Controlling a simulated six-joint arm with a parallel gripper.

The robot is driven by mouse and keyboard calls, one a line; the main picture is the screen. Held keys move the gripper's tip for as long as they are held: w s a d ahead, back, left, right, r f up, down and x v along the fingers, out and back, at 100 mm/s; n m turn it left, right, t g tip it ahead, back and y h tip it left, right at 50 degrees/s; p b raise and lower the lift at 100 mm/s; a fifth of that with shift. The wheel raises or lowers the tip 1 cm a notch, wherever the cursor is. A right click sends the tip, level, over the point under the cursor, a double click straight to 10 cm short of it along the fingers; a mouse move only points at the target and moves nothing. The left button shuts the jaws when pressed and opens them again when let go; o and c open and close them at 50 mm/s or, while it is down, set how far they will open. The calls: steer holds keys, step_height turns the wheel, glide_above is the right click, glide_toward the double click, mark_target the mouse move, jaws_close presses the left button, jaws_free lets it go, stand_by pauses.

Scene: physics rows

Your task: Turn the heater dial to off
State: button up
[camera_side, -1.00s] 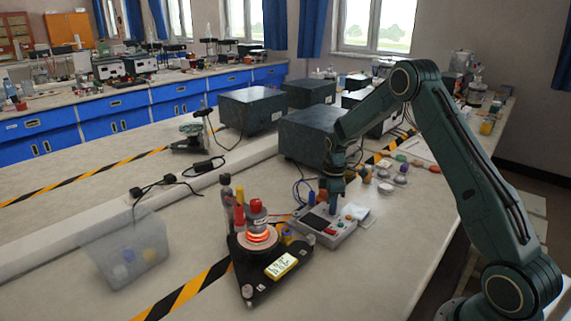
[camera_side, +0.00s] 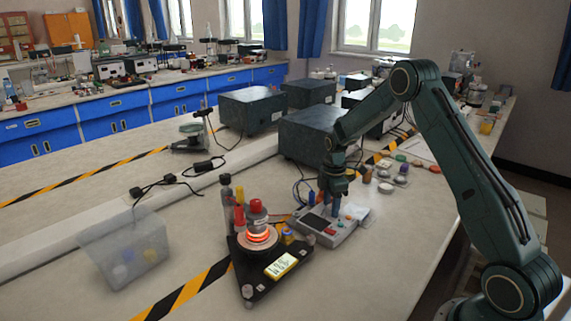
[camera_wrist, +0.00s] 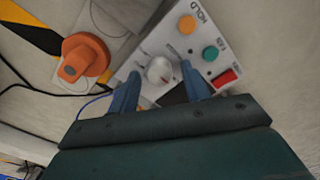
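The control box (camera_side: 335,234) sits on the bench below my gripper (camera_side: 337,206). In the wrist view a white round dial (camera_wrist: 160,70) with a small red mark is on the box face, between the two blue fingers of my gripper (camera_wrist: 161,76). The fingers are apart, with gaps to the dial; their height relative to it is hard to tell. I cannot read the dial's markings. The heater coil (camera_side: 260,236) glows orange-red on a black triangular base, left of the box.
An orange knob (camera_wrist: 82,58) is left of the box in the wrist view. The box also has an orange button (camera_wrist: 187,24), a green button (camera_wrist: 210,53) and a red switch (camera_wrist: 225,78). A clear bin (camera_side: 105,262) stands at left. Dark cases (camera_side: 305,135) stand behind.

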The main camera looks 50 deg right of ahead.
steer(key=shift+r, duration=0.15)
step_height(320, 180, up, 14)
steer(key=shift+f, duration=0.25)
stand_by(0.7)
